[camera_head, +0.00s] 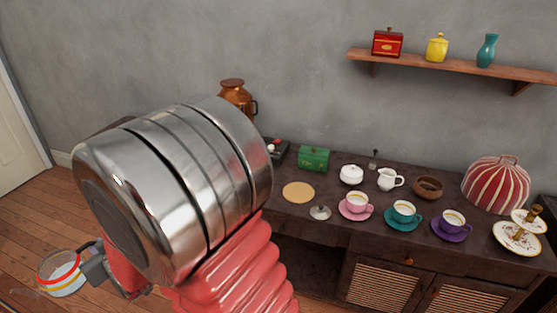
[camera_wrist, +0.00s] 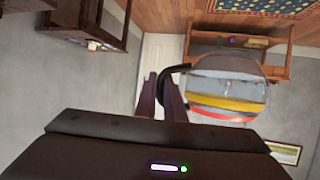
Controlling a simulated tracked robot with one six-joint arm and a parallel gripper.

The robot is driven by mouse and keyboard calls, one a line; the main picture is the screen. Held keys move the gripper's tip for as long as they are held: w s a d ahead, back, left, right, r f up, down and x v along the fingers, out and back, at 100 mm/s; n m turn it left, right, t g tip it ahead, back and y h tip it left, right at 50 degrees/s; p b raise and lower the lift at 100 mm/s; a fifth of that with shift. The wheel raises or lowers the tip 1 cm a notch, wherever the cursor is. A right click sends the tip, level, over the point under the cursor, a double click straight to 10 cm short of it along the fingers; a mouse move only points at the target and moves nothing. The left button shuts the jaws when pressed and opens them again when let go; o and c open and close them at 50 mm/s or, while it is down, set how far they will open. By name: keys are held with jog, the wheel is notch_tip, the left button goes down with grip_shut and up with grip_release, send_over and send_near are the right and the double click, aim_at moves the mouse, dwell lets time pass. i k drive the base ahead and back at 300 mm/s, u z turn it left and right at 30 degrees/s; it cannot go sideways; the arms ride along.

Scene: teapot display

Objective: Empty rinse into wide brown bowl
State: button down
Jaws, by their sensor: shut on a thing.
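My gripper (camera_head: 92,262) is at the lower left, low in front of the room's floor and well away from the counter. It is shut on the dark handle of a clear glass pot (camera_head: 62,277) with red and yellow bands. The glass pot also fills the right middle of the wrist view (camera_wrist: 226,92), beside my gripper's fingers (camera_wrist: 161,95). I cannot tell how much liquid is in it. The wide brown bowl (camera_head: 427,188) stands on the dark counter at right, behind the teal and purple cups, far from my gripper. The bowl's inside is too small to read.
The counter (camera_head: 385,238) carries a pink cup (camera_head: 357,203), teal cup (camera_head: 404,212), purple cup (camera_head: 452,221), white creamer (camera_head: 389,180), white sugar pot (camera_head: 351,174), green tin (camera_head: 314,158) and striped cozy (camera_head: 496,184). A tiered stand (camera_head: 519,237) is far right. My arm hides the counter's left.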

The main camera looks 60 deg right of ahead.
aim_at(427, 187)
jog(key=u, duration=0.95)
jog(key=i, duration=0.15)
jog(key=z, duration=3.1)
jog(key=i, duration=0.9)
